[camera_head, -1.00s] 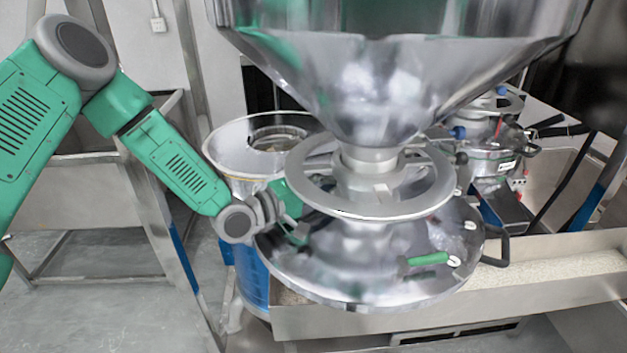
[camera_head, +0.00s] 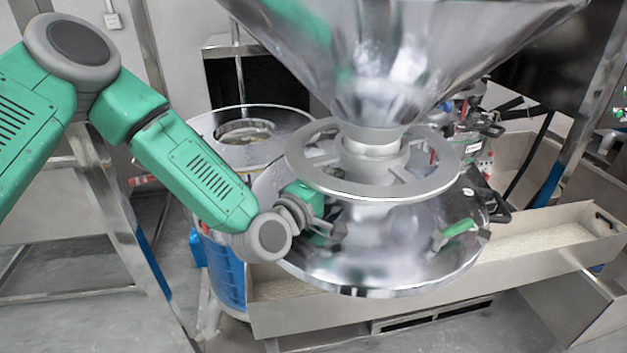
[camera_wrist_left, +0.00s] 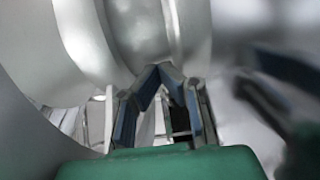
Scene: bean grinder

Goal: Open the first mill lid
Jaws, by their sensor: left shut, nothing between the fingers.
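The nearest mill has a wide, shiny metal lid (camera_head: 370,265) below a ring-shaped wheel (camera_head: 312,178) and a large metal hopper (camera_head: 385,60). The lid looks closed. My left gripper (camera_head: 330,232) is at the lid's left side, just under the wheel's left edge. It is shut and empty. In the left wrist view, its blue-padded fingers (camera_wrist_left: 160,82) point at a rounded metal surface (camera_wrist_left: 130,35); I cannot tell whether they touch it.
A second round metal vessel (camera_head: 285,120) stands behind on the left. A trough of pale grain (camera_head: 545,250) runs along the right. More machinery (camera_head: 470,125) is behind the hopper. A metal frame (camera_head: 125,230) stands at the left, with bare floor around it.

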